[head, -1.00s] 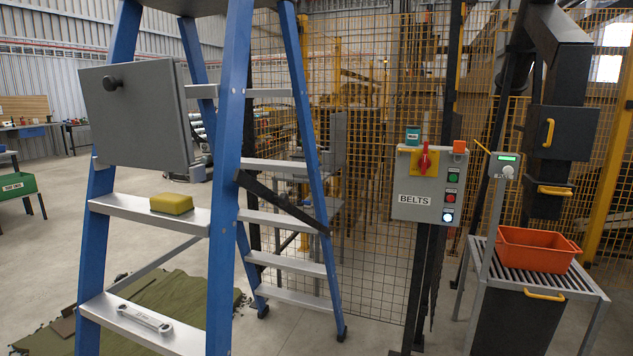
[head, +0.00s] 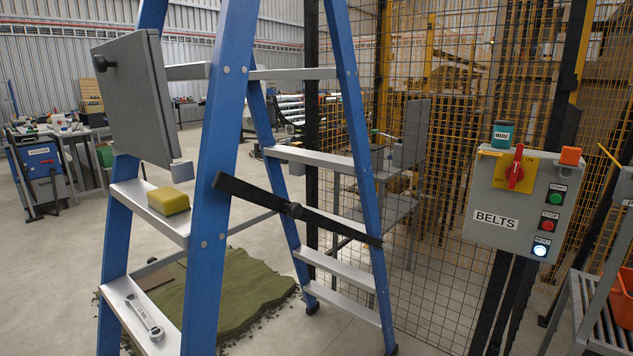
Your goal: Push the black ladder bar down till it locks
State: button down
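A blue stepladder (head: 217,150) with grey metal treads stands open in the head view, left of centre. Its black bar (head: 340,225) runs from the front blue rail, at the upper left, down to the rear blue rail at the lower right. My gripper is not in view.
A yellow sponge (head: 169,202) and a wrench (head: 145,317) lie on the treads. A grey panel (head: 140,95) hangs on the ladder's left. A wire fence (head: 440,200) stands behind. The BELTS control box (head: 517,210) is at right. Green turf (head: 230,290) lies on the floor.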

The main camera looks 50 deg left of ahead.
aim_at(224, 182)
jog(key=u, duration=0.4)
jog(key=i, duration=0.65)
jog(key=u, duration=0.65)
